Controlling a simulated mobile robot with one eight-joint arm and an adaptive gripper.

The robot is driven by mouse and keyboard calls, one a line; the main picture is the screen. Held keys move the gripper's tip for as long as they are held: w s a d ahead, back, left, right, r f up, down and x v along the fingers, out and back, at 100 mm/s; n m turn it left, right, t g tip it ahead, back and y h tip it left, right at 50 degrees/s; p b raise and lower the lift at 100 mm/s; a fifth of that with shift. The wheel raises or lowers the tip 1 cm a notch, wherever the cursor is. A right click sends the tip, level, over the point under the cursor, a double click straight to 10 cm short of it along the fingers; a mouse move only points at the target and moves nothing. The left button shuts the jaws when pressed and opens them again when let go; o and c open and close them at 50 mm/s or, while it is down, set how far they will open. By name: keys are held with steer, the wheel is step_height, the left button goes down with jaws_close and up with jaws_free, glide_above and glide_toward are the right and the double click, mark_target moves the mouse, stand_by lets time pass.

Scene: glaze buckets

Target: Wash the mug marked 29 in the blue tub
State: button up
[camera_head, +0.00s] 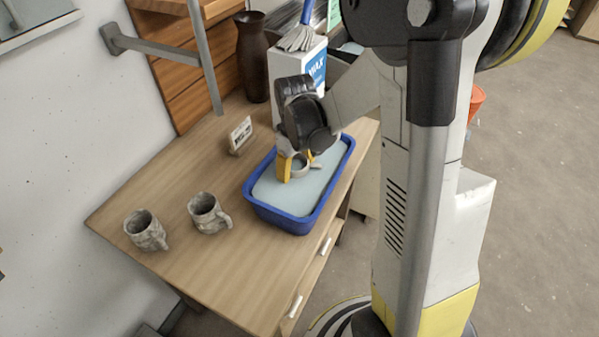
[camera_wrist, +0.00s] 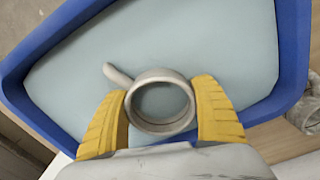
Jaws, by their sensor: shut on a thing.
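The blue tub (camera_head: 297,215) stands on the table and holds pale blue-grey liquid; its rim also shows in the wrist view (camera_wrist: 292,50). My gripper (camera_head: 295,168) is over the tub, pointing down. Its yellow fingers, seen in the wrist view (camera_wrist: 160,118), are shut on a grey mug (camera_wrist: 160,76), one on each side. The mug is upright, with its handle toward the upper left in the wrist view, and its lower part seems to be in the liquid. No number shows on it. In the head view the held mug (camera_head: 301,163) is partly hidden by my gripper.
Two mottled grey mugs, one (camera_head: 146,230) at the table's left and one (camera_head: 208,213) nearer the tub, stand upright. A small sign (camera_head: 240,135) stands behind the tub. A white carton (camera_head: 297,68) and a dark vase (camera_head: 252,57) are at the back. The table's front is clear.

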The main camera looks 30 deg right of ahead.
steer(key=shift+a, duration=0.6)
steer(key=shift+d, duration=0.1)
steer(key=shift+d, duration=1.15)
steer(key=shift+a, duration=0.1)
steer(key=shift+a, duration=1.15)
steer(key=shift+d, duration=0.15)
